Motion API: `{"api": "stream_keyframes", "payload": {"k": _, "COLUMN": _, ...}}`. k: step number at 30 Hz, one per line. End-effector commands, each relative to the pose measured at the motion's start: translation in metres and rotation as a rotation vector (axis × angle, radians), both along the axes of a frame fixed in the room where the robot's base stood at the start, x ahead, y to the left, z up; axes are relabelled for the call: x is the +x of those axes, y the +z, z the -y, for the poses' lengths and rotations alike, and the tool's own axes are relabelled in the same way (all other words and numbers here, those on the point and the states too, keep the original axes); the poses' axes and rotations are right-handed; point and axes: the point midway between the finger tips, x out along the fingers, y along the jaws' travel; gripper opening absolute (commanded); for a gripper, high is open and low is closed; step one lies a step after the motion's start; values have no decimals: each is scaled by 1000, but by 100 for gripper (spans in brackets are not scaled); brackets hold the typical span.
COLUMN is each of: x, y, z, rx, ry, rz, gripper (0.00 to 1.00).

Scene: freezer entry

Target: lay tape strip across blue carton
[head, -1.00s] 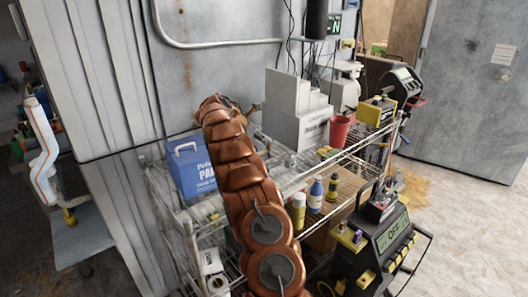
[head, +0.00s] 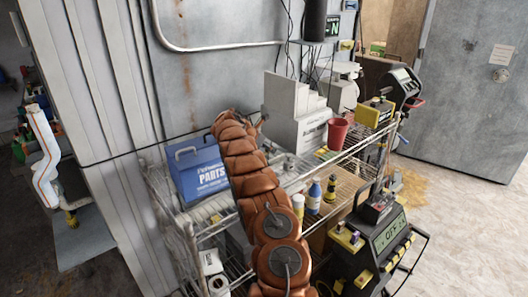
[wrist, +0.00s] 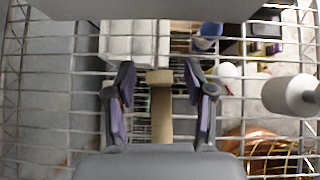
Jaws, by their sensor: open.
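The blue carton (head: 198,172), a box with a handle and white "PARTS" lettering, stands on the wire rack's upper shelf, left of my arm. My arm hides part of its right side. My gripper (wrist: 160,82) shows in the wrist view with its two dark, purple-padded fingers spread apart over the wire shelf. A narrow tan strip-like piece (wrist: 160,116) shows between the fingers, without visible contact on either side. I cannot tell whether it is the tape strip or how far below the fingers it lies. In the head view the gripper is hidden behind my arm.
A stepped grey-white box (head: 294,112) and a red cup (head: 337,132) stand on the upper shelf. A blue bottle (head: 314,196) stands below. A black-and-yellow machine (head: 380,240) is at the rack's front right. Open floor (head: 468,190) lies at right.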

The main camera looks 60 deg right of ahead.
Motion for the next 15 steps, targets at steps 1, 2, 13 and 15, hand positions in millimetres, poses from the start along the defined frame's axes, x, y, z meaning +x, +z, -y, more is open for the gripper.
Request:
{"api": "stream_keyframes", "payload": {"k": 1, "x": 0, "y": 0, "z": 0, "rx": 0, "ry": 0, "rz": 0, "gripper": 54}}
{"api": "stream_keyframes", "payload": {"k": 2, "x": 0, "y": 0, "z": 0, "rx": 0, "ry": 0, "rz": 0, "gripper": 54}}
{"api": "stream_keyframes", "payload": {"k": 13, "x": 0, "y": 0, "z": 0, "rx": 0, "ry": 1, "rz": 1, "gripper": 27}}
{"api": "stream_keyframes", "payload": {"k": 15, "x": 0, "y": 0, "z": 0, "rx": 0, "ry": 1, "rz": 1, "gripper": 20}}
